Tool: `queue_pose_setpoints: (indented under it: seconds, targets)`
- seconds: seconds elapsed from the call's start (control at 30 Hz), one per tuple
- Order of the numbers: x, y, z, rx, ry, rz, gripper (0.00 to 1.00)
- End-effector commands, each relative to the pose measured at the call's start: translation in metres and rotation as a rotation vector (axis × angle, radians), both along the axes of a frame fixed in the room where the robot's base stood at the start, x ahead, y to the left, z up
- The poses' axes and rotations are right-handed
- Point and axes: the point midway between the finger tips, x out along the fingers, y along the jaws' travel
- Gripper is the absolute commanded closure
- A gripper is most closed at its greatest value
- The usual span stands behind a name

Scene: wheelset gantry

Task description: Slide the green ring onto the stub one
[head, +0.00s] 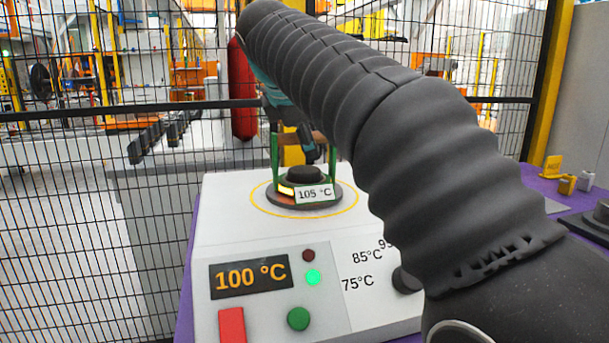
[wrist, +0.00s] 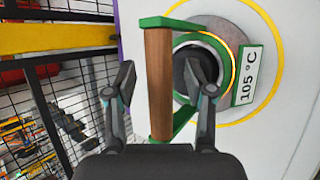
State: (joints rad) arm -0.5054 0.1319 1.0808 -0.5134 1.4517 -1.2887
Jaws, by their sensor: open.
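The green ring (wrist: 222,52) sits around a dark round core on the heater's round plate, beside a "105 °C" tag (wrist: 247,75). Two green brackets rise from it to a brown bar handle (wrist: 159,85). In the head view its green uprights (head: 275,152) show behind the tag. My gripper (wrist: 161,78) is open, with one finger on each side of the handle and a visible gap at both sides. In the head view my gripper (head: 308,148) is partly hidden by my arm. I cannot make out stub one in either view.
The white heater box (head: 235,195) has a "100 °C" display (head: 248,275), a lit green lamp and a dial partly behind my arm. A mesh fence (head: 70,180) stands behind. Small yellow pieces (head: 553,168) and a dark round part (head: 600,215) lie at the right on a purple surface.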

Motion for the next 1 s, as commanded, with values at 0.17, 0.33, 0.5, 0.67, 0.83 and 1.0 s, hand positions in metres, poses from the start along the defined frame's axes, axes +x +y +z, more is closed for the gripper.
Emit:
queue_pose_setpoints:
  seconds: [0.17, 0.33, 0.5, 0.67, 0.83, 1.0]
  targets:
    - [0.0007, -0.0001, -0.0008, 0.000, 0.000, 0.000, 0.46]
    - [0.0006, -0.0001, -0.0007, 0.000, 0.000, 0.000, 0.76]
    - [0.0006, -0.0001, -0.0007, 0.000, 0.000, 0.000, 1.00]
    - [0.0005, -0.0002, 0.0003, 0.000, -0.002, 0.001, 1.00]
    - [0.0005, -0.0001, 0.0004, 0.000, -0.002, 0.001, 1.00]
    - [0.0008, -0.0001, 0.0062, 0.000, -0.003, 0.001, 1.00]
